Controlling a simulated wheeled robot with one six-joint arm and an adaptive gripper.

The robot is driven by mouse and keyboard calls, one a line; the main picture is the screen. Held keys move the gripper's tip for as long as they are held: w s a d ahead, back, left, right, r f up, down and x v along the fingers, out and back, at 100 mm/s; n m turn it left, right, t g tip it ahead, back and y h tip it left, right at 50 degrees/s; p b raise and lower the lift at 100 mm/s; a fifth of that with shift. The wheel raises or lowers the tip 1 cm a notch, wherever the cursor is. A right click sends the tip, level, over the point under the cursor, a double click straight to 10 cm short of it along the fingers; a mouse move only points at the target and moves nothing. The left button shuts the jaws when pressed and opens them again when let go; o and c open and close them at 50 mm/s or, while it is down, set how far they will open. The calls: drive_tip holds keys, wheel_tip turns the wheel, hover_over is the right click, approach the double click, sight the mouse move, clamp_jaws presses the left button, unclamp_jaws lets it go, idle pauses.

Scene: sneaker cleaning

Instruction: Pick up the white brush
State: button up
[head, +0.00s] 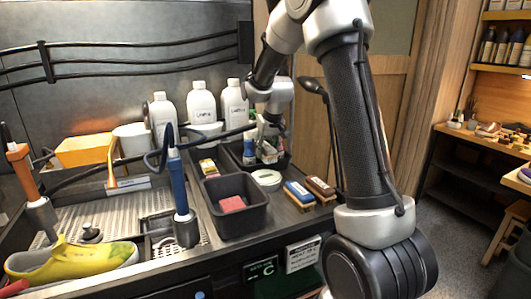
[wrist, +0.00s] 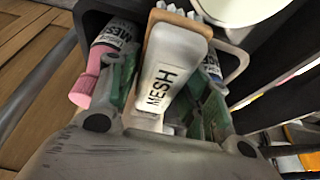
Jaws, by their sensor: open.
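The white brush (wrist: 172,70), marked MESH, has a tan end at the top of the wrist view. It sits in a black bin (wrist: 235,60) among small bottles. My gripper (wrist: 168,88) is open, with one finger on each side of the brush. I cannot tell whether the fingers touch it. In the head view my gripper (head: 265,125) is low over the rear black bin (head: 236,163), and the brush is hard to make out there.
A bottle with a pink cap (wrist: 84,88) is close beside the left finger. A front black bin (head: 245,212) holds a red sponge (head: 232,203). Blue and brown brushes (head: 299,191) lie at right. White bottles (head: 201,103) stand behind. A yellow shoe (head: 70,259) is at front left.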

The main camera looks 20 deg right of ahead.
sight(267, 146)
drive_tip(key=shift+f, duration=0.2)
drive_tip(key=shift+c, duration=0.2)
clamp_jaws()
drive_tip(key=shift+r, duration=0.1)
drive_tip(key=shift+s+r, duration=0.15)
drive_tip(key=shift+r, duration=0.35)
drive_tip(key=r, duration=0.6)
drive_tip(key=shift+s+r, duration=0.3)
drive_tip(key=shift+s, duration=0.1)
drive_tip(key=s, duration=1.9)
drive_tip(key=shift+f, duration=0.1)
